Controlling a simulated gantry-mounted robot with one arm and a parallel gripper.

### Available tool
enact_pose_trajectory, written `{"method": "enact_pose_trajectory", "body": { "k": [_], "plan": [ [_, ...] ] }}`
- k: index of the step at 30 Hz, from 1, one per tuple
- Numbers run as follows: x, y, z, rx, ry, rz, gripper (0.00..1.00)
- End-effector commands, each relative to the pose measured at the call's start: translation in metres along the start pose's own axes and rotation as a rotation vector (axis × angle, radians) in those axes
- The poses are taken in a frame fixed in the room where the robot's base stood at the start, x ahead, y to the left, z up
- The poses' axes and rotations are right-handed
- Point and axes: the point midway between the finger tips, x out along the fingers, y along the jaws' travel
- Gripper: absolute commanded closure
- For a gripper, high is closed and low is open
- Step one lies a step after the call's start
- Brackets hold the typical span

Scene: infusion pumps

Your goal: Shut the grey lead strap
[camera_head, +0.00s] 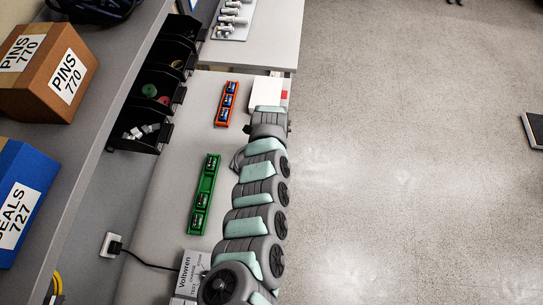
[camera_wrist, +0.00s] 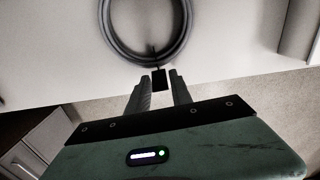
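A grey lead (camera_wrist: 146,58) lies coiled in a ring on the pale worktop at the top of the wrist view. A small dark block (camera_wrist: 158,82), which seems to be its strap, sits at the near edge of the coil. My gripper (camera_wrist: 161,76) has its two fingers on either side of this block, with narrow gaps showing, so it looks open around it. Whether the strap is open or closed is too small to tell.
A green tray (camera_head: 201,215) and an orange tray (camera_head: 224,115) with small dark parts lie left of my arm. Black bins (camera_head: 134,145) line the shelf. A Voltwren box (camera_head: 187,278) with a cable stands at the bottom. Open floor lies to the right.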

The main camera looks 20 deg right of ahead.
Motion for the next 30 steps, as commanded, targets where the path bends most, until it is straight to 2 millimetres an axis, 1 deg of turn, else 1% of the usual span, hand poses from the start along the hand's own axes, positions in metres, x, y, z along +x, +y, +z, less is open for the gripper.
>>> {"method": "enact_pose_trajectory", "body": {
  "k": [1,9,23,30],
  "plan": [
    [-0.0001,0.0000,0.0000,0.000,0.000,0.000,0.79],
    [-0.0001,0.0000,0.0000,0.000,0.000,0.000,1.00],
    [0.0007,-0.0003,0.0014,-0.001,0.014,-0.001,1.00],
    [0.0044,0.0010,0.0075,-0.004,0.109,0.003,1.00]
  ]
}}
